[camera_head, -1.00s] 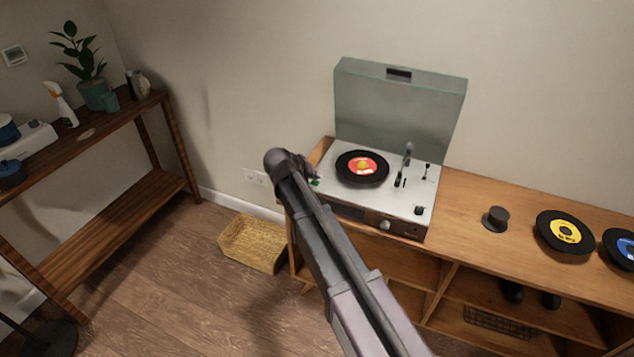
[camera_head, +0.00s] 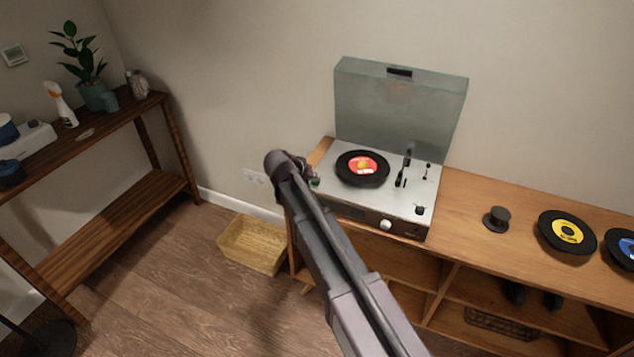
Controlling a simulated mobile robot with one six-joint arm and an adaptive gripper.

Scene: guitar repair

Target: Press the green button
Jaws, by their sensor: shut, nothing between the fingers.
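The record player (camera_head: 400,205) stands on the wooden cabinet with its lid raised and a black record with a red label (camera_head: 362,168) on its platter. The green button (camera_head: 315,183) shows as a small green spot at the left front corner of its top, partly covered by my gripper. My gripper (camera_head: 311,174) is small in the view and shut with nothing in it. Its tips are at or just above the button. I cannot tell whether they touch it.
The tonearm (camera_head: 403,168) and a knob (camera_head: 420,210) are on the player's right side. A black spindle adapter (camera_head: 496,219) and a yellow-label record (camera_head: 567,232) lie on the cabinet (camera_head: 465,190) to the right. A wicker basket (camera_head: 252,245) sits on the floor.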

